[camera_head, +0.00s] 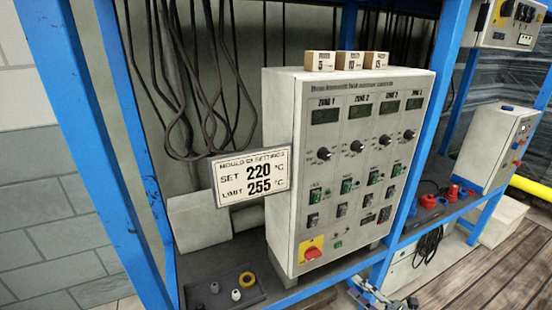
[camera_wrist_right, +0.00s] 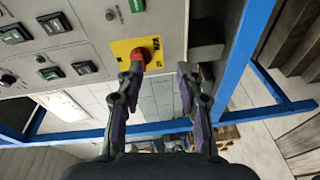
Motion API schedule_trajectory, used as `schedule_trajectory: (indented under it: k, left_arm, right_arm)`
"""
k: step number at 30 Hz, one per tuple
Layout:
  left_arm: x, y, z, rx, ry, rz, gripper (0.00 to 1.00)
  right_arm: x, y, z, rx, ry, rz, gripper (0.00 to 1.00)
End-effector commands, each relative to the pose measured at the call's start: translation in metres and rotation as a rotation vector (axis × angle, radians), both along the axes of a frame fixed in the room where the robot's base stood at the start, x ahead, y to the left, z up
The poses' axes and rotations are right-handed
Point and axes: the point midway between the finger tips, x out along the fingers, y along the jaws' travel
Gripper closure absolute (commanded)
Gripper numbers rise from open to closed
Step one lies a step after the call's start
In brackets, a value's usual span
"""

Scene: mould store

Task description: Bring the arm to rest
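My right gripper (camera_head: 366,290) shows at the bottom edge of the head view, partly cut off, in front of and right of the control cabinet's lower part. In the right wrist view the right gripper (camera_wrist_right: 161,72) is open, with nothing between its two fingers. The grey cabinet (camera_head: 345,85) carries displays, knobs and switches. Its red rotary switch (camera_head: 313,253) on a yellow plate also shows in the right wrist view (camera_wrist_right: 142,55), where the left finger's tip overlaps it; I cannot tell whether they touch. My left gripper is not in view.
A blue rack (camera_head: 417,130) frames the cabinet. A settings sign (camera_head: 251,176) hangs at its left edge. A dark tray (camera_head: 205,297) with small rings sits lower left. Boxes (camera_head: 349,61) stand on top. Another cabinet (camera_head: 495,145) and red parts are at right. Wooden boards (camera_head: 480,275) lie lower right.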

Motion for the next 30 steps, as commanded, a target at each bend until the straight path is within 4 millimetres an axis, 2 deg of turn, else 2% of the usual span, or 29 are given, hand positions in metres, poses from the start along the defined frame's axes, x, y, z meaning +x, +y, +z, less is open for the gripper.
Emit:
schedule_trajectory:
  k: [2, 4, 7, 9, 11, 12, 14, 15, 18, 21, 22, 25, 30]
  left_arm:
    - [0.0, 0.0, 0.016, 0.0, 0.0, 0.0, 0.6]
    - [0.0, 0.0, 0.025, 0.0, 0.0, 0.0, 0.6]
    - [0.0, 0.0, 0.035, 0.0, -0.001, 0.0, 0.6]
    - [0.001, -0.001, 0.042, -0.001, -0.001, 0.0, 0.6]
    - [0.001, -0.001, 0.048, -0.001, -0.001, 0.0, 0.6]
    - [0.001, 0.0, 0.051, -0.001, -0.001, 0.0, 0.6]
    - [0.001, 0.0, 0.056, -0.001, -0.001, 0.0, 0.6]
    - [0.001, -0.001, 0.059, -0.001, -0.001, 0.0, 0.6]
    - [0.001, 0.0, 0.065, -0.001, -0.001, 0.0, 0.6]
    - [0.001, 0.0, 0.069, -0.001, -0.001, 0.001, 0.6]
    - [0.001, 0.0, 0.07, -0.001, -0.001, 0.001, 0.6]
    - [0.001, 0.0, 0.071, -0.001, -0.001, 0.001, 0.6]
    - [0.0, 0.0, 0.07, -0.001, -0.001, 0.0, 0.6]
  right_arm:
    - [-0.003, -0.036, -0.045, 0.113, 0.161, -0.195, 0.63]
    - [-0.019, -0.066, -0.099, 0.223, 0.321, -0.382, 0.63]
    - [-0.062, -0.091, -0.174, 0.362, 0.54, -0.626, 0.63]
    - [-0.103, -0.097, -0.222, 0.446, 0.688, -0.782, 0.63]
    - [-0.143, -0.095, -0.259, 0.51, 0.811, -0.909, 0.63]
    - [-0.171, -0.09, -0.281, 0.548, 0.893, -0.989, 0.63]
    - [-0.216, -0.079, -0.309, 0.597, 1.012, -1.104, 0.63]
    - [-0.245, -0.069, -0.325, 0.625, 1.087, -1.175, 0.63]
    - [-0.311, -0.043, -0.352, 0.676, 1.248, -1.327, 0.63]
    - [-0.358, -0.02, -0.365, 0.705, 1.364, -1.432, 0.63]
    - [-0.369, -0.014, -0.367, 0.71, 1.389, -1.455, 0.63]
    - [-0.39, -0.003, -0.372, 0.72, 1.44, -1.503, 0.63]
    - [-0.397, 0.0, -0.374, 0.723, 1.455, -1.517, 0.63]
